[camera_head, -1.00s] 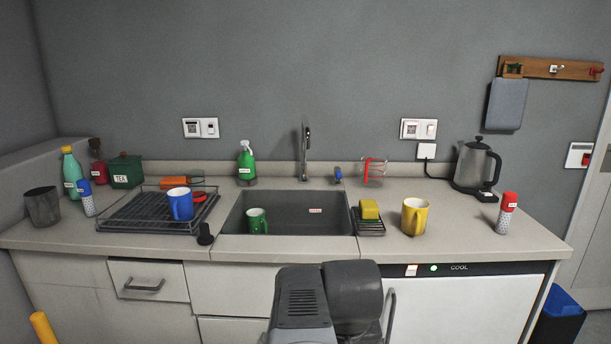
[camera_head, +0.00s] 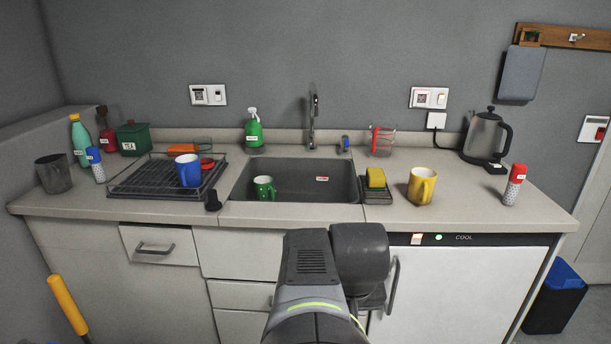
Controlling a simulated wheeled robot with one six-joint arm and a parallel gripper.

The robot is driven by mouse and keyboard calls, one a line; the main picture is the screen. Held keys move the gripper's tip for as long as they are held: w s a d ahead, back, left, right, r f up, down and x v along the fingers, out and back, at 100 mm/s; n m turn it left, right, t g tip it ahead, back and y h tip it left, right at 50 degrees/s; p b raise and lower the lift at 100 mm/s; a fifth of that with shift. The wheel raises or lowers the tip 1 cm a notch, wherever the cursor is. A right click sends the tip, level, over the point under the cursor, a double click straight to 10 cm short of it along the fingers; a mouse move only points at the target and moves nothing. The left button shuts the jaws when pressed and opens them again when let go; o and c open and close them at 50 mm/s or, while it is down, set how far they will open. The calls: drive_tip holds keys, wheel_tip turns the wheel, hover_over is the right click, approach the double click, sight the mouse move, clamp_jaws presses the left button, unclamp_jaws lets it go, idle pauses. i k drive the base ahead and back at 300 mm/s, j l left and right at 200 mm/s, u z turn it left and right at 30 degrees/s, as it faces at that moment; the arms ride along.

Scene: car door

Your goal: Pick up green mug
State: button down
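The green mug (camera_head: 264,188) stands in the left part of the grey sink basin (camera_head: 310,185), near its front left. Its rim shows near the level of the counter, and its handle seems to point right. Part of my arm shows at the bottom centre, in front of the cabinets and below the counter edge. My gripper itself cannot be made out in this view.
A blue mug (camera_head: 188,171) stands on the dark drying rack (camera_head: 135,187) left of the sink. A black stopper-like object (camera_head: 212,200) sits by the sink's front left corner. The tap (camera_head: 313,125) rises behind the basin. A sponge (camera_head: 376,178) and yellow mug (camera_head: 422,186) stand to the right.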

sight(262, 185)
drive_tip(key=i+j+z, duration=0.4)
drive_tip(key=j+z, duration=0.15)
drive_tip(key=i+j+z, duration=0.15)
drive_tip(key=j+z, duration=0.15)
drive_tip(key=j, duration=0.15)
drive_tip(key=i+j+z, duration=0.1)
drive_tip(key=j+z, duration=0.15)
drive_tip(key=j, duration=0.15)
